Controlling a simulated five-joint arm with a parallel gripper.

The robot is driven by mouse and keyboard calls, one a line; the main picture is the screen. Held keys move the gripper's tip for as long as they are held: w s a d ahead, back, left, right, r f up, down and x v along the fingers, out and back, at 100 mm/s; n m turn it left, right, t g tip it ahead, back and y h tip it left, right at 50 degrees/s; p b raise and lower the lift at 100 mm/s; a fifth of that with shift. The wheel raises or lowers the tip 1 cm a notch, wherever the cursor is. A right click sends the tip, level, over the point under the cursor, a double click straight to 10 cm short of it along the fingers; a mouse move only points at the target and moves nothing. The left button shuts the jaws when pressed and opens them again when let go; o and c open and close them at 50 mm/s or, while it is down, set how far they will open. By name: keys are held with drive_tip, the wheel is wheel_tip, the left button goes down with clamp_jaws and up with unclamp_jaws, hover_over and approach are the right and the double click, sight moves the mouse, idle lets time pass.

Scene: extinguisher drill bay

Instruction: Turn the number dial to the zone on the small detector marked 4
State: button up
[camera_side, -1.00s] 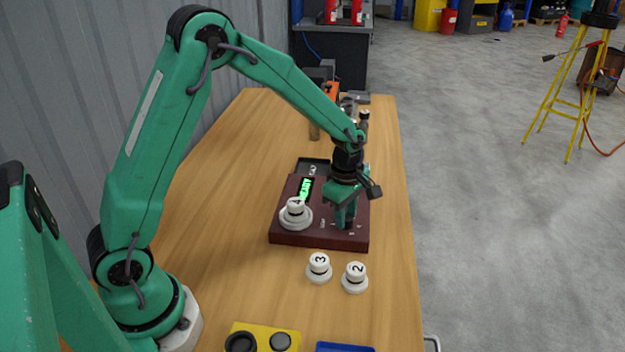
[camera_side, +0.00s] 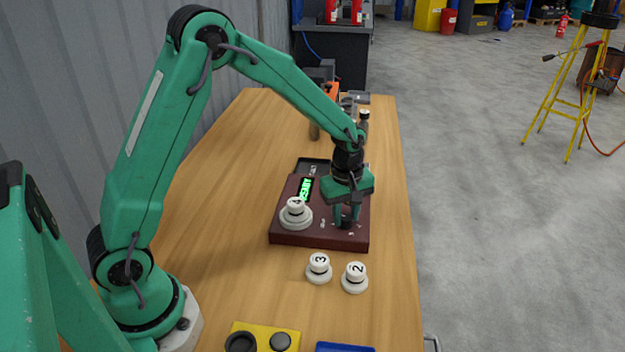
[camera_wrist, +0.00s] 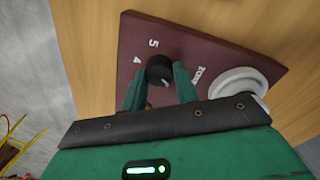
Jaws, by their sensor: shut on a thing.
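The dark number dial (camera_wrist: 159,69) sits on the maroon panel (camera_side: 287,239). My gripper (camera_side: 347,220) points down over the panel's right part, shut on the dial; its green fingers flank the dial in the wrist view (camera_wrist: 159,88). Printed 5 and 4 show beside the dial in the wrist view, with the word ZONE on its other side. The small white detector marked 4 (camera_side: 296,204) sits on a round white base on the panel's left part. The panel's green display (camera_side: 306,189) is lit, its text hard to read.
White detectors marked 3 (camera_side: 319,264) and 2 (camera_side: 356,273) stand on the wooden table (camera_side: 225,200) in front of the panel. A yellow block with black round parts (camera_side: 262,338) and a blue item (camera_side: 345,347) lie at the near edge. Tools and bottles stand behind.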

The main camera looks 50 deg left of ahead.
drive_tip(key=m, duration=0.4)
drive_tip(key=shift+a+m, duration=0.1)
drive_tip(key=shift+m, duration=0.3)
drive_tip(key=m, duration=0.3)
drive_tip(key=shift+m, duration=0.3)
drive_tip(key=m, duration=0.4)
drive_tip(key=shift+a+g, duration=0.1)
drive_tip(key=shift+g, duration=0.2)
drive_tip(key=m, duration=1.1)
drive_tip(key=shift+w, duration=0.1)
drive_tip(key=m, duration=0.7)
drive_tip(key=shift+g, duration=0.3)
drive_tip(key=shift+d, duration=0.2)
drive_tip(key=o, duration=1)
drive_tip(key=shift+c, duration=0.2)
